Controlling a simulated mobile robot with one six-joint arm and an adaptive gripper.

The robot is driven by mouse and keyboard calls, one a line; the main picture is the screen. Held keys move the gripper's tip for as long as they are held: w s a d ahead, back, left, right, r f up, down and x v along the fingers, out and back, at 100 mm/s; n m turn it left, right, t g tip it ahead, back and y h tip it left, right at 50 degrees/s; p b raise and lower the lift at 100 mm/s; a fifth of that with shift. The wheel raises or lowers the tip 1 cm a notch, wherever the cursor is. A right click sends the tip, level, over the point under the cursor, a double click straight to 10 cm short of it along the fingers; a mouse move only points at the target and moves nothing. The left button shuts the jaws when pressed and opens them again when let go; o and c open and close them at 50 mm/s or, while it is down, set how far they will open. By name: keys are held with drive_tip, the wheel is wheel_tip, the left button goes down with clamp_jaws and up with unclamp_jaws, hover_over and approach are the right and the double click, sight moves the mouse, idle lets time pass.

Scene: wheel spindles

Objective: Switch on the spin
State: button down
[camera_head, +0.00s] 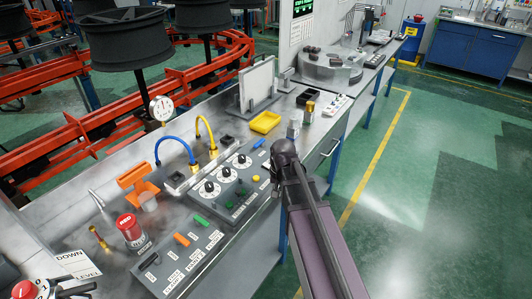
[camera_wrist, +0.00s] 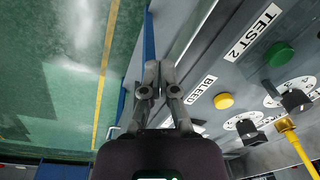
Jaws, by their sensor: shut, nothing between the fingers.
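The grey control panel (camera_head: 235,207) lies on the metal bench. It carries several dark knobs on white dials, such as the middle knob (camera_head: 226,172), plus an orange rocker (camera_head: 181,239), a green rocker (camera_head: 202,220) and a yellow button (camera_head: 256,178). The wrist view shows the green button (camera_wrist: 280,54) by "TEST 2" and the yellow button (camera_wrist: 223,101) by "BLEED". I cannot read a spin label. My gripper (camera_wrist: 160,68) is shut and empty, over the bench's front edge beside the panel's right end. In the head view my arm hides part of the bench edge.
A red mushroom button (camera_head: 128,223) and an orange holder (camera_head: 138,183) stand left of the panel. Blue (camera_head: 174,140) and yellow (camera_head: 206,122) hoses arch behind it. A yellow tray (camera_head: 265,122) lies further along. Open green floor (camera_head: 430,185) is to the right.

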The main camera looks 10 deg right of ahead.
sight(265, 164)
drive_tip(key=w+r+m+p, duration=0.5)
drive_tip(key=w+r+p, duration=0.8)
drive_tip(key=w+r, duration=0.1)
drive_tip(key=shift+w+d+r+t+y, duration=0.25)
drive_tip(key=shift+w+d+t+y, duration=0.1)
drive_tip(key=shift+w+t+y, duration=0.05)
drive_tip(key=shift+f, duration=0.15)
drive_tip(key=f+b, duration=0.4)
drive_tip(key=w+a+f+b, duration=0.1)
drive_tip(key=f+b, duration=0.8)
drive_tip(key=shift+w+a+f+b, duration=0.3)
drive_tip(key=shift+w+a+b, duration=0.05)
idle(0.3)
drive_tip(key=shift+d, duration=0.1)
idle(0.3)
